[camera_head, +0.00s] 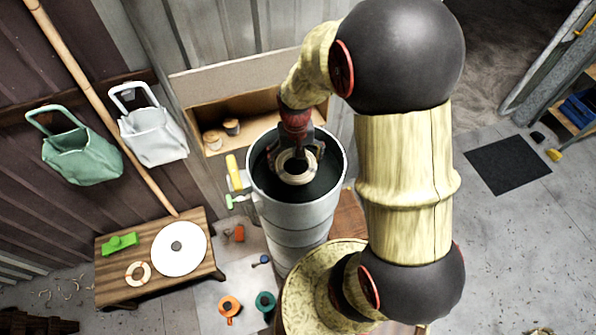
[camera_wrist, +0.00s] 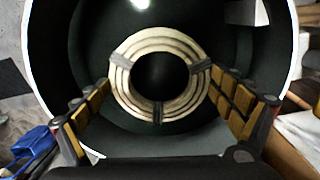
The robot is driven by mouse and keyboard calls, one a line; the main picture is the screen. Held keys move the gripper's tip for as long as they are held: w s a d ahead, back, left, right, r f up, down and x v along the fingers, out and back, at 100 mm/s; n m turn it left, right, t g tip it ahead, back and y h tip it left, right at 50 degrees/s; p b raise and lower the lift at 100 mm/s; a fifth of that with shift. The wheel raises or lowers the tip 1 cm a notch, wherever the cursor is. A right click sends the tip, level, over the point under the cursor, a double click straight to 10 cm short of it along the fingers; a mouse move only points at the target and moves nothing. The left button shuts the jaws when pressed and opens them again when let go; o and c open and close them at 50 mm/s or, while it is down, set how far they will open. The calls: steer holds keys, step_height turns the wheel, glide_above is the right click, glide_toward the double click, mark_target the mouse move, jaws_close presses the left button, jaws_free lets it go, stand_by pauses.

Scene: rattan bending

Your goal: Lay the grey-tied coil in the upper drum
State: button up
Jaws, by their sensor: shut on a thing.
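The grey-tied coil (camera_wrist: 121,83) is a pale ring of several rattan turns with dark grey ties and an open centre. In the head view the coil (camera_head: 296,180) shows inside the mouth of the upper drum (camera_head: 339,180), a grey metal cylinder with a dark inside. My gripper (camera_head: 295,158) reaches down into the mouth and is shut on the coil. In the wrist view the gripper's padded fingers (camera_wrist: 160,88) hold the coil at its left and right outer sides, and the drum's dark wall surrounds it. I cannot tell whether the coil touches the drum's floor.
A wooden shelf box (camera_head: 262,107) stands behind the drum. A low wooden table (camera_head: 201,214) at the left bears a white disc (camera_head: 180,260), a small ring (camera_head: 138,283) and a green object (camera_head: 120,243). Green (camera_head: 80,158) and white (camera_head: 153,137) bags hang on the wall. Orange and teal items lie below the drum.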

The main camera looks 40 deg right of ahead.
step_height(320, 180, down, 6)
steer(key=shift+r, duration=0.1)
stand_by(0.4)
steer(key=shift+f+b, duration=0.3)
steer(key=shift+f, duration=0.25)
steer(key=o, duration=1)
steer(key=shift+c, duration=0.2)
